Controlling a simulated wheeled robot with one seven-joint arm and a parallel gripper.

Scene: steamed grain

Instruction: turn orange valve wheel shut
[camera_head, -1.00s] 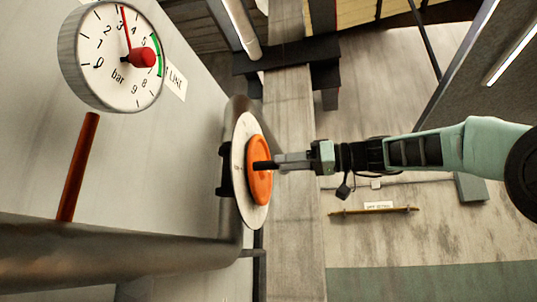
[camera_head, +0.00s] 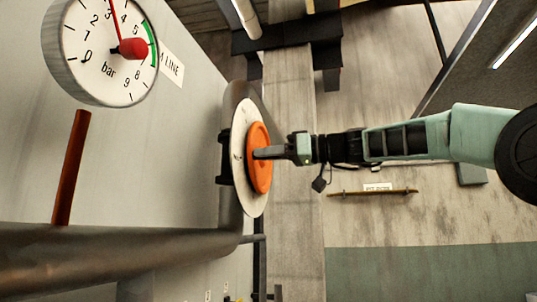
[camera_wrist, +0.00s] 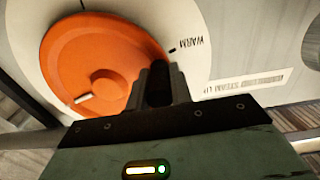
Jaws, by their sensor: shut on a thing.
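The orange valve wheel (camera_head: 259,172) sits in front of a round white dial plate (camera_head: 238,160) on the pipe, seen nearly edge-on in the head view. In the wrist view the orange wheel (camera_wrist: 92,68) fills the upper left, with a white mark near its hub, and the word WARM is on the plate (camera_wrist: 180,22) to its right. My gripper (camera_head: 262,153) reaches in from the right and is shut at the wheel's face. In the wrist view its fingers (camera_wrist: 160,85) are close together at the wheel's right rim; what lies between them is hidden.
A pressure gauge (camera_head: 97,50) marked in bar is at the upper left, its red needle between 3 and 4. A red-brown rod (camera_head: 72,168) stands below it. A thick pipe (camera_head: 120,258) runs along the lower left. A small labelled shelf (camera_head: 372,193) hangs on the back wall.

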